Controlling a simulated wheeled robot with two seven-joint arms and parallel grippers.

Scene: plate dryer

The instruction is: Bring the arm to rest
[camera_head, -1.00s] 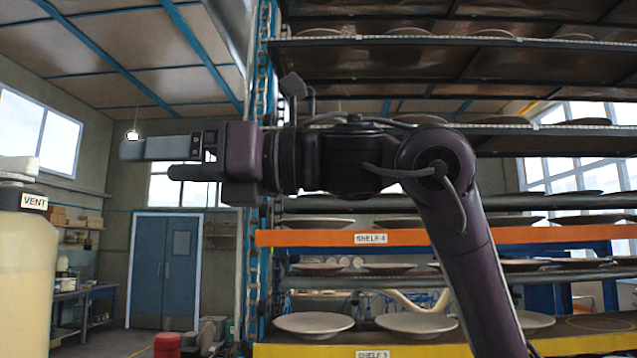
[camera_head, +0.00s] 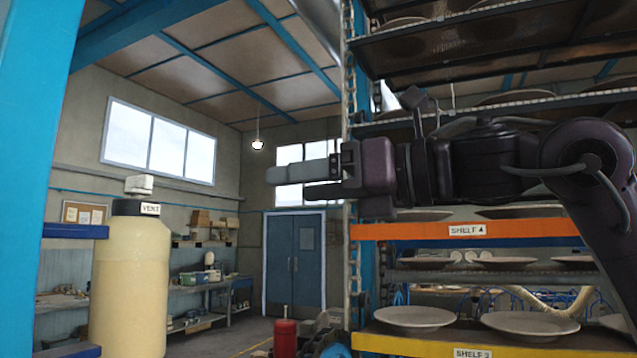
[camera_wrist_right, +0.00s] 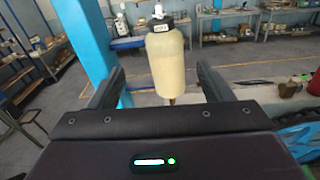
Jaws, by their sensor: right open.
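My right arm comes in from the right in the head view, in front of the plate rack, bent at the elbow with its forearm pointing left. My right gripper (camera_head: 305,172) is at its end, with two grey fingers reaching left towards the room. In the right wrist view my right gripper (camera_wrist_right: 158,85) has its two dark fingers wide apart with nothing touching them. The large cream bottle labelled VENT (camera_wrist_right: 166,60) shows beyond and between the fingers, clearly farther off. My left gripper is not in view.
The rack has an orange shelf labelled SHELF 4 (camera_head: 500,229) and a yellow shelf labelled SHELF 3 (camera_head: 400,343), with plates (camera_head: 414,317) on several levels. The VENT bottle (camera_head: 131,285) stands left, near a blue post (camera_head: 30,120). Open air lies between bottle and gripper.

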